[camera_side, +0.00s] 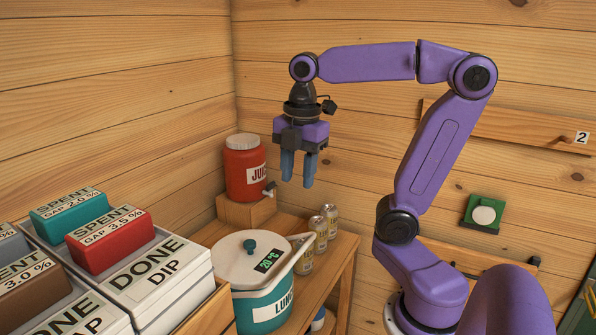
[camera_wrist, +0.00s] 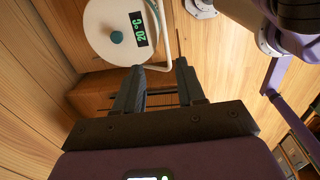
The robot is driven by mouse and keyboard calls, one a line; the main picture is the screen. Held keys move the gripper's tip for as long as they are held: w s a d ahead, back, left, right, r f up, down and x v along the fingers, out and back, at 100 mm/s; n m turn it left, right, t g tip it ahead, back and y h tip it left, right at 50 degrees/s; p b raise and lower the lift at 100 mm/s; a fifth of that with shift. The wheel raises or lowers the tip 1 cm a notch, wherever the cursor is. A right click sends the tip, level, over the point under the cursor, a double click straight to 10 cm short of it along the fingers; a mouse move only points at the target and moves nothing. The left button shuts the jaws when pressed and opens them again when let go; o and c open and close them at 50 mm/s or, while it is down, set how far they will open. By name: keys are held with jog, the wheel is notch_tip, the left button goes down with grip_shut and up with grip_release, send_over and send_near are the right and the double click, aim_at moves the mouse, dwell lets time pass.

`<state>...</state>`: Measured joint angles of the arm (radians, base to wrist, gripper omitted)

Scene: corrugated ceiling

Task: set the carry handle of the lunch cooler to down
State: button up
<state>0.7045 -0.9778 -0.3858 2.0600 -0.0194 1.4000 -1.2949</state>
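The lunch cooler (camera_side: 262,308) is a round teal tub with a white lid, a teal knob and a display reading 20 °C. It stands on the wooden bench; its lid (camera_wrist: 100,30) shows at the top of the wrist view. Its pale carry handle (camera_side: 303,248) sticks out past the lid's right side, apparently tilted; its exact angle is hard to tell. The handle also shows in the wrist view (camera_wrist: 168,40) as a curved bar beside the lid. My gripper (camera_side: 298,182) points down, open and empty, above and behind the cooler, apart from the handle.
A red juice jug (camera_side: 244,168) stands on a wooden block behind the cooler. Several cans (camera_side: 318,233) stand right of the handle. Stacked labelled boxes (camera_side: 150,280) fill the left. A green wall panel (camera_side: 484,214) is at right. The air around my gripper is clear.

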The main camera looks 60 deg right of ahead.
jog(key=shift+w, duration=0.1)
jog(key=c, duration=0.7)
jog(key=shift+w+a+f, duration=0.1)
jog(key=shift+w+f, duration=0.1)
jog(key=shift+w, duration=0.05)
grip_shut()
jog(key=w+f+g, duration=0.4)
jog(key=w+f, duration=0.1)
jog(key=w, duration=0.1)
jog(key=s+x, duration=0.1)
jog(key=x, duration=1.3)
jog(key=shift+a+r, duration=0.2)
jog(key=shift+a, duration=0.1)
